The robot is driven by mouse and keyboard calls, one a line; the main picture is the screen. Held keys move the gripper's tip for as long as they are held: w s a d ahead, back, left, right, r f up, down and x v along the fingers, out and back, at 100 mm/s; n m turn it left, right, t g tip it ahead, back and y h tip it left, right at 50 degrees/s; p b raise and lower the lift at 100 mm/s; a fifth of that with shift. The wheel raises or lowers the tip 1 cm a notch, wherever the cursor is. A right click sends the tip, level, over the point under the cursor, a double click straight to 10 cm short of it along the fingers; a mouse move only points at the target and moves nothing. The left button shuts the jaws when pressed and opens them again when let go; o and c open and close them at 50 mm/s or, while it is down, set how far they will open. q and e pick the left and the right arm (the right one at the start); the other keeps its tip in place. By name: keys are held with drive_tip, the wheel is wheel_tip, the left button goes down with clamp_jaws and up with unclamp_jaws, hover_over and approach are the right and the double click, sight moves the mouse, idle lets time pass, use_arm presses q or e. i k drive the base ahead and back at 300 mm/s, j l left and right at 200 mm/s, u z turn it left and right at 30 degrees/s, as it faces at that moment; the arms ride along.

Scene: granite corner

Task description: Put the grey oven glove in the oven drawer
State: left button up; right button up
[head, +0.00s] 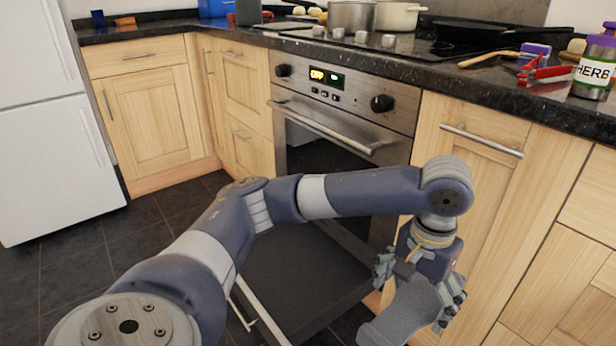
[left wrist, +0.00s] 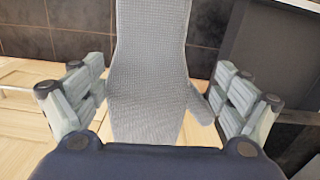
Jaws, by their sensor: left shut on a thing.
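The grey oven glove (head: 398,312) hangs from my left gripper (head: 418,287) in front of the cupboards right of the oven. In the left wrist view the glove (left wrist: 150,75) lies between the two fingers, its thumb towards the right finger. My left gripper is shut on it. The oven drawer (head: 290,280) is pulled out low under the oven, left of the glove and partly hidden by my left arm. Its dark edge seems to show at the upper right of the left wrist view (left wrist: 275,50). My right gripper is in neither view.
The oven (head: 340,110) has its door closed above the drawer. Wooden cupboards (head: 480,190) stand close behind my left gripper. The dark worktop (head: 500,90) holds pots, a pan, a herb jar (head: 594,72) and several small things. Dark tiled floor (head: 90,250) is free at left.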

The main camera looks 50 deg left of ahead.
sight(296, 294)
drive_tip(key=k+j+z, duration=0.1)
drive_tip(key=j, duration=0.3)
drive_tip(key=k+j+z, duration=0.1)
drive_tip(key=j, duration=0.25)
drive_tip(key=k+j, duration=0.25)
drive_tip(key=j, duration=0.15)
drive_tip(key=k+j+z, duration=0.15)
drive_tip(key=j, duration=0.2)
drive_tip(key=k+j+z, duration=0.1)
drive_tip(key=k+j, duration=0.15)
drive_tip(key=i+j+z, duration=0.1)
drive_tip(key=j+z, duration=0.3)
drive_tip(key=j, duration=1.3)
drive_tip(key=i+j, duration=0.15)
drive_tip(key=j+z, duration=0.05)
drive_tip(key=j, duration=0.05)
